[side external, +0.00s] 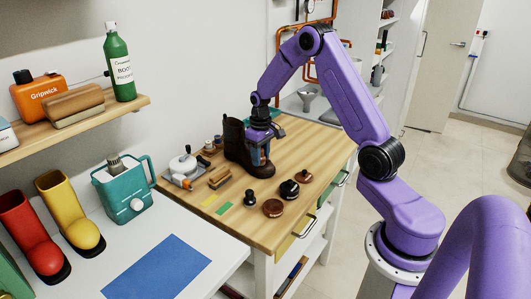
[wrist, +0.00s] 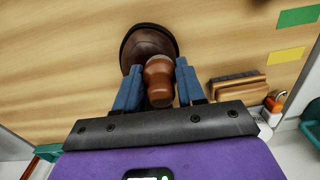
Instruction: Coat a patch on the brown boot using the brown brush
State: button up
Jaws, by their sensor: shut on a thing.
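The brown boot (side external: 236,140) stands upright on the wooden worktop in the side view. Its rounded dark toe (wrist: 148,42) shows beyond the fingers in the wrist view. My gripper (side external: 260,155) is low, right beside the boot, in front of its shaft. In the wrist view my gripper (wrist: 158,85) has its blue fingers on either side of a brown brush handle (wrist: 158,82), shut on it. The brush's working end is hidden, and I cannot tell whether it touches the boot. No coated patch on the boot can be made out.
Several round tins or knobs (side external: 273,208) stand at the worktop's front right. The front middle of the worktop (side external: 245,225) is bare.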

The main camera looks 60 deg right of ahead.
jog(key=shift+a+f, duration=0.15)
jog(key=shift+a, duration=0.65)
jog(key=shift+d+r, duration=0.15)
jog(key=shift+r, duration=4.1)
